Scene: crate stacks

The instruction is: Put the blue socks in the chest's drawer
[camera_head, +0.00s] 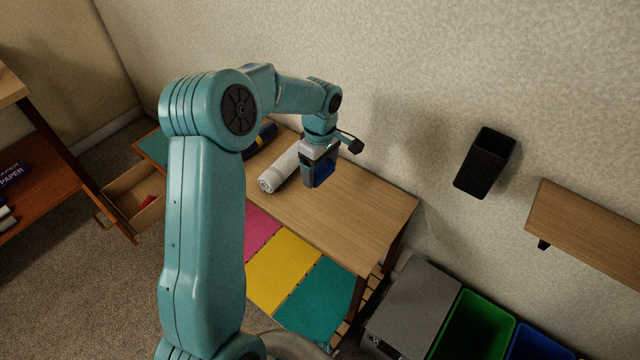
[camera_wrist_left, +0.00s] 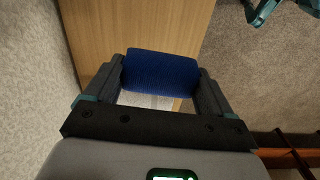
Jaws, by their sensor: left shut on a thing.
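The blue socks (camera_head: 323,170) are a dark blue bundle held in my left gripper (camera_head: 318,165), above the wooden top (camera_head: 350,215). In the left wrist view the blue socks (camera_wrist_left: 161,72) sit between the two fingers of my left gripper (camera_wrist_left: 161,88), which is shut on them. An open wooden drawer (camera_head: 118,190) sticks out at the left of the head view, beyond my left arm, with something red inside. The gripper is well to the right of the drawer. My arm hides part of the furniture around it. My right gripper is not in view.
A white roll (camera_head: 280,170) and a dark blue and yellow item (camera_head: 262,138) lie on the wooden top. Pink, yellow and teal panels (camera_head: 285,270) lie along its near side. A black holder (camera_head: 486,163) and a wall shelf (camera_head: 590,225) are at right, above a green bin (camera_head: 470,325).

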